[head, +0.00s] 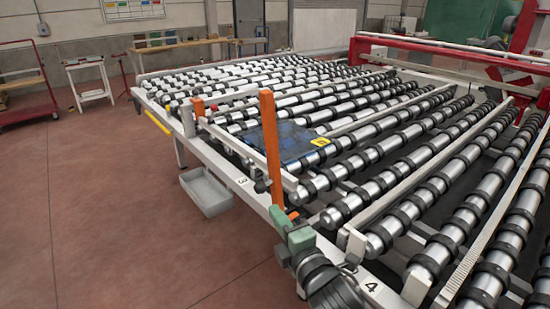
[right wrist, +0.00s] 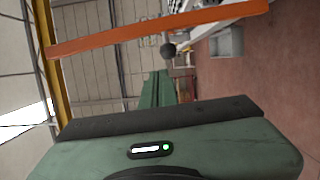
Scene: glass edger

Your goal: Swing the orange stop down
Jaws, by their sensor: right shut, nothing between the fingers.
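The orange stop (head: 268,140) is a long flat bar standing upright at the front edge of the roller table, by the mark 3. In the right wrist view the orange stop (right wrist: 160,32) crosses the top of the picture, beyond the fingertips. A dark round knob (right wrist: 168,50) shows close to the bar; a dark knob (head: 261,186) also shows beside its lower part in the head view. My right gripper (head: 282,215) has green fingers, shut and empty, near the bar's lower end. In the right wrist view its fingertips (right wrist: 158,73) point toward the bar without visibly gripping it. My left gripper is out of view.
The roller table (head: 235,170) fills the middle and right. A bluish glass pane (head: 290,145) with a yellow label lies on the rollers behind the stop. A grey bin (head: 206,192) is under the front edge. A red cart (head: 28,85) stands far left; the floor there is clear.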

